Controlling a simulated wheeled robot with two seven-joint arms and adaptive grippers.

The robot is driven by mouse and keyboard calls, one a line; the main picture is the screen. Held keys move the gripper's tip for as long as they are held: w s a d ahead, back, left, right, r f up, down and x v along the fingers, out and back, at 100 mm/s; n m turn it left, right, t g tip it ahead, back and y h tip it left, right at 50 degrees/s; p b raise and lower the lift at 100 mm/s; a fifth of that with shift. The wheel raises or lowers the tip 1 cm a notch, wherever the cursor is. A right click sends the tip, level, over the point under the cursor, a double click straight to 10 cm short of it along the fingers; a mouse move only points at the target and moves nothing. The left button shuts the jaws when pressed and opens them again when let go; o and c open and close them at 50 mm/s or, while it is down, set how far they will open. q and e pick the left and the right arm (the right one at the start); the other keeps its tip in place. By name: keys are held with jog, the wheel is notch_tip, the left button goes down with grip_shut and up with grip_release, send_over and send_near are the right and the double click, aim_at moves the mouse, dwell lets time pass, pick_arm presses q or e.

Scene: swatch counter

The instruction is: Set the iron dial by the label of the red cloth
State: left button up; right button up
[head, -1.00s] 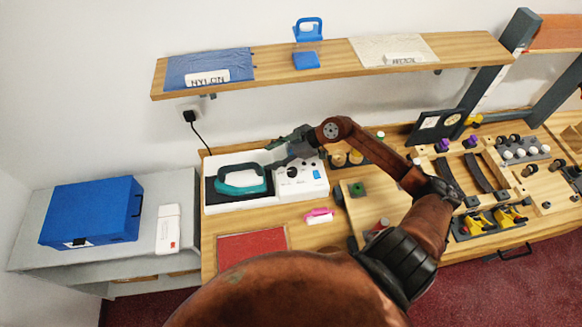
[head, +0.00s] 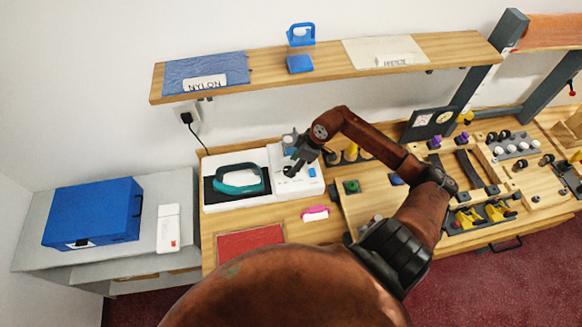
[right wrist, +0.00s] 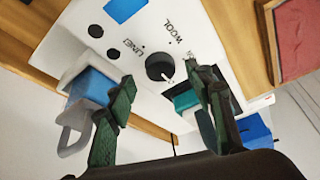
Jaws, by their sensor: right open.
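The iron station (head: 240,207) is a white unit on the bench with a teal iron (head: 240,179) on its left part. Its black dial (right wrist: 160,67) shows in the right wrist view, with WOOL and LINEN printed around it. The dial's pale mark points to the lower right; lettering there is partly hidden by a finger. My right gripper (head: 291,171) is over the panel; in the wrist view its open fingers (right wrist: 160,95) stand either side of the dial, apart from it. The red cloth (head: 250,241) lies at the bench front, partly behind my arm; its label is not visible. My left gripper is out of view.
A blue and white container with a handle (right wrist: 88,88) is close to the left finger. A pink item (head: 315,213) lies in front of the station. The shelf (head: 330,63) above holds NYLON-labelled blue cloth (head: 206,70) and a pale cloth (head: 378,52). A blue box (head: 92,213) stands left.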

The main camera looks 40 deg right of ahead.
jog(key=shift+x, duration=1.5)
jog(key=c, duration=1.2)
